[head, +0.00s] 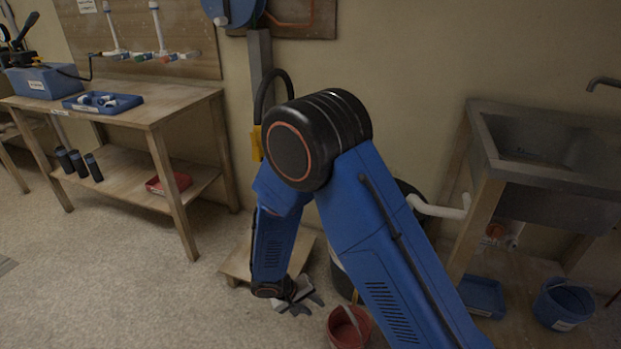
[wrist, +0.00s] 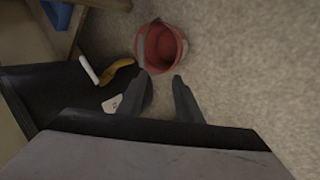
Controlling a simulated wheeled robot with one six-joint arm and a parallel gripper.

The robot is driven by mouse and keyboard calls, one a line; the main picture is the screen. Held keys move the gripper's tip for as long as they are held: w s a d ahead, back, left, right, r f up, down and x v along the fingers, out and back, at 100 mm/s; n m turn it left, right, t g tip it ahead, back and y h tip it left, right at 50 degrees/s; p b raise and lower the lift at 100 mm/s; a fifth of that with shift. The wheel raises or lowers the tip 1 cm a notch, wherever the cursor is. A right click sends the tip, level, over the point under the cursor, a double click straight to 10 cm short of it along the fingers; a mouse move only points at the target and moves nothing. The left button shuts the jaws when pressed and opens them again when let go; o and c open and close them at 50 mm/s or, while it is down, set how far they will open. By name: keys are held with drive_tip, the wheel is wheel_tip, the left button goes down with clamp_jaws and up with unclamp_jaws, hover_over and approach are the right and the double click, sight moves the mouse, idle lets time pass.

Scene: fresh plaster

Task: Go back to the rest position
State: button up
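My gripper (head: 302,304) hangs low at the end of my blue arm, pointing down towards the floor. In the wrist view its two dark fingers (wrist: 160,82) are spread apart with nothing seen between them. A red bucket (head: 349,329) stands on the floor just right of the gripper in the head view. The bucket (wrist: 163,48) lies just beyond the fingertips in the wrist view, apart from them as far as I can tell. My arm is bent at a high elbow and hides part of the wall and floor behind it.
A low wooden platform (head: 238,266) is close behind the gripper. A dark container (wrist: 50,88) is beside the fingers, partly hidden. A wooden workbench (head: 150,112) stands left, a grey sink (head: 485,150) right. A blue bucket (head: 562,306) is below the sink. Floor at front left is clear.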

drive_tip(key=d+r+m+y, duration=0.1)
drive_tip(key=d+r, duration=0.8)
drive_tip(key=r, duration=0.4)
drive_tip(key=d+r+m+y, duration=0.1)
drive_tip(key=d+r+m, duration=0.1)
drive_tip(key=d+r, duration=0.85)
drive_tip(key=s+d+r+y, duration=0.1)
drive_tip(key=s+d+r, duration=0.2)
drive_tip(key=s+r, duration=0.2)
drive_tip(key=s+d+r+t+y, duration=0.1)
drive_tip(key=s+d+r, duration=0.2)
drive_tip(key=s+r, duration=0.3)
drive_tip(key=s+d+r+m+t+y, duration=0.1)
drive_tip(key=s+d+r, duration=0.2)
drive_tip(key=s+r, duration=0.3)
drive_tip(key=s, duration=0.3)
drive_tip(key=shift+s+r+y, duration=0.15)
drive_tip(key=shift+y, duration=0.25)
